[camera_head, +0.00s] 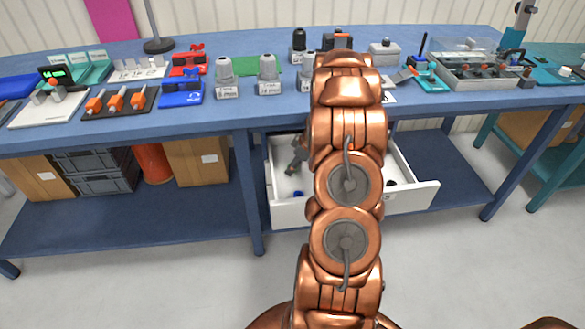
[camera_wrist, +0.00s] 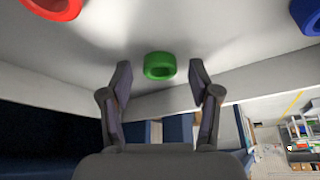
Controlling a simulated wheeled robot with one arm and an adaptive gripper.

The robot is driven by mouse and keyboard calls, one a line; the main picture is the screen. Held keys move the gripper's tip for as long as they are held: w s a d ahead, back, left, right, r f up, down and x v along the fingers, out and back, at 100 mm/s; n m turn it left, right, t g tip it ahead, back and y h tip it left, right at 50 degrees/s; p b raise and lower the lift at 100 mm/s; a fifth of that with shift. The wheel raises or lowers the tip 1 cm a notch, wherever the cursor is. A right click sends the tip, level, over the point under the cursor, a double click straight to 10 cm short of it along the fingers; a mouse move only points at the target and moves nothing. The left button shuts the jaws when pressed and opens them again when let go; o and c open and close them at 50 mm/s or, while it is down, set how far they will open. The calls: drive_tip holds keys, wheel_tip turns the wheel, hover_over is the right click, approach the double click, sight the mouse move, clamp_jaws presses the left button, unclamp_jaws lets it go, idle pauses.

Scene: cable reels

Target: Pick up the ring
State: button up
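A green ring (camera_wrist: 160,66) lies on the pale drawer floor in the wrist view. It appears between the two fingertips of my gripper (camera_wrist: 162,74), with a gap on each side; how far beyond the tips it lies is hard to tell. My gripper is open and empty. In the head view my gripper (camera_head: 291,168) is partly visible inside the open white drawer (camera_head: 405,202); my arm hides much of the drawer.
The drawer's wall (camera_wrist: 70,92) runs close by the fingers in the wrist view. A blue workbench (camera_head: 225,108) carrying cable fittings and tools stands above the drawer. Cardboard boxes (camera_head: 197,163) and grey crates (camera_head: 95,172) sit on its lower shelf.

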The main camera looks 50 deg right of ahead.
drive_tip(key=c, duration=0.7)
drive_tip(key=shift+o, duration=0.2)
